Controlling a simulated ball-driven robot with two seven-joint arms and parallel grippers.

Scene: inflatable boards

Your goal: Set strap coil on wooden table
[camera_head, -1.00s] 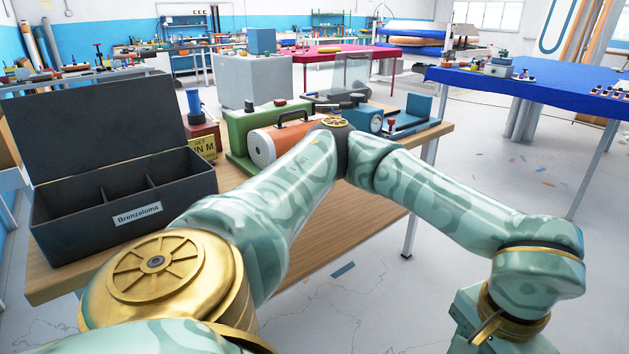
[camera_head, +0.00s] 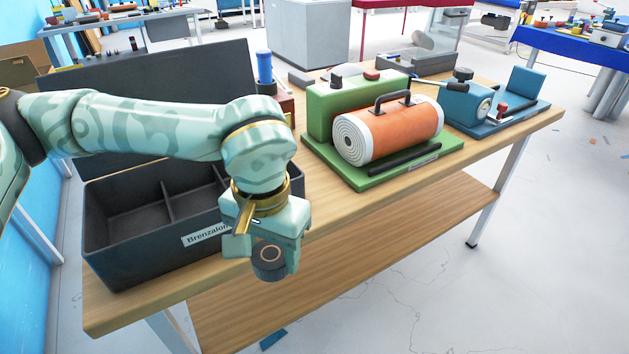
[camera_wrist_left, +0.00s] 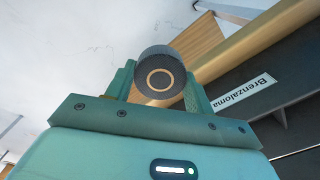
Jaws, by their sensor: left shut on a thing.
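A small dark grey strap coil with a tan ring on its face (camera_head: 270,262) is held in my left gripper (camera_head: 268,255). It also shows between the two green fingers in the left wrist view (camera_wrist_left: 160,77). My left gripper is shut on it. In the head view the gripper hangs in front of the dark box, near the front edge of the wooden table (camera_head: 330,215). The gap between coil and table top cannot be judged exactly. My right gripper is not in view.
A dark open box with compartments, labelled Brenzaloma (camera_head: 125,245), stands on the table's left. A green machine with an orange drum (camera_head: 390,130) and a blue device (camera_head: 490,105) stand behind and right. Bare wood lies along the front edge. A lower shelf (camera_head: 330,275) shows beneath.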

